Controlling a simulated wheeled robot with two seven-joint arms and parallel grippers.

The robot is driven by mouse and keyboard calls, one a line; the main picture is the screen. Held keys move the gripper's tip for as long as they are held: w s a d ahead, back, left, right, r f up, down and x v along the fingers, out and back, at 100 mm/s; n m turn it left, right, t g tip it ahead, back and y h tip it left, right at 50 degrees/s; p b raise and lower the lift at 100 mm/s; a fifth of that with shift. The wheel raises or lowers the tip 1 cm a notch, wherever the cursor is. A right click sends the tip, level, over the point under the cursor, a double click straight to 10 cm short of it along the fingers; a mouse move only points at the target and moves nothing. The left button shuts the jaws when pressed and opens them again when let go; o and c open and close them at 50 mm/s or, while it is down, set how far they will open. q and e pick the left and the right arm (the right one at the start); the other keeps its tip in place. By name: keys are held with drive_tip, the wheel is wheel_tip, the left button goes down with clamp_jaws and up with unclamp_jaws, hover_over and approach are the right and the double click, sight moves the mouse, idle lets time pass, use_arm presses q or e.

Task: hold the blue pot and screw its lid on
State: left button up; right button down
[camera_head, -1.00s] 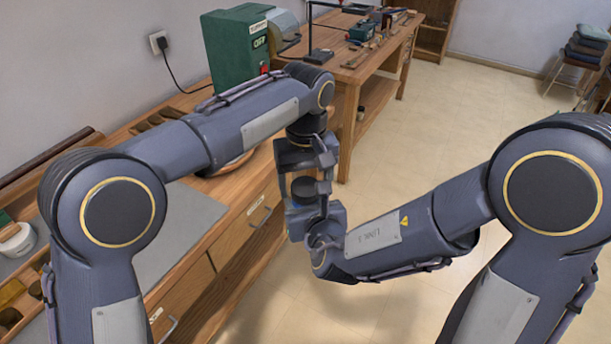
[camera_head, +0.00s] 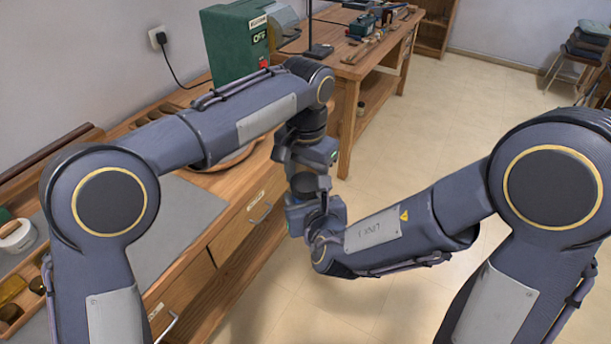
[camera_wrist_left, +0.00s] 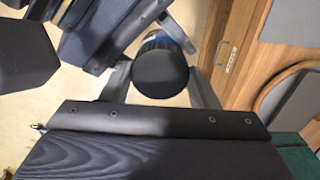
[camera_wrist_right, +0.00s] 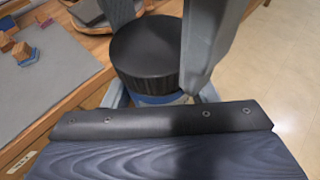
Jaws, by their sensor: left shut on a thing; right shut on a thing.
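The black round lid (camera_wrist_right: 147,45) sits on top of the blue pot (camera_wrist_right: 160,98) in the right wrist view. Only a band of blue shows below it; whether a gap remains is hard to tell. My left gripper (camera_head: 309,183) is shut on the lid from above, its fingers on either side; the lid also shows in the left wrist view (camera_wrist_left: 160,72). My right gripper (camera_head: 312,212) is shut on the pot below, holding it in the air beside the workbench. In the head view the grippers hide most of the pot.
The wooden workbench (camera_head: 238,235) with drawers runs along the left. A green machine (camera_head: 237,45) stands on it. A white roll (camera_head: 18,237) lies at far left. Another bench (camera_head: 372,62) stands behind.

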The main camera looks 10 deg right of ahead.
use_arm(q)
drive_tip(key=shift+m, duration=0.5)
drive_tip(key=o, duration=1.1)
drive_tip(key=shift+r, duration=2.3)
drive_tip(key=shift+c, duration=0.6)
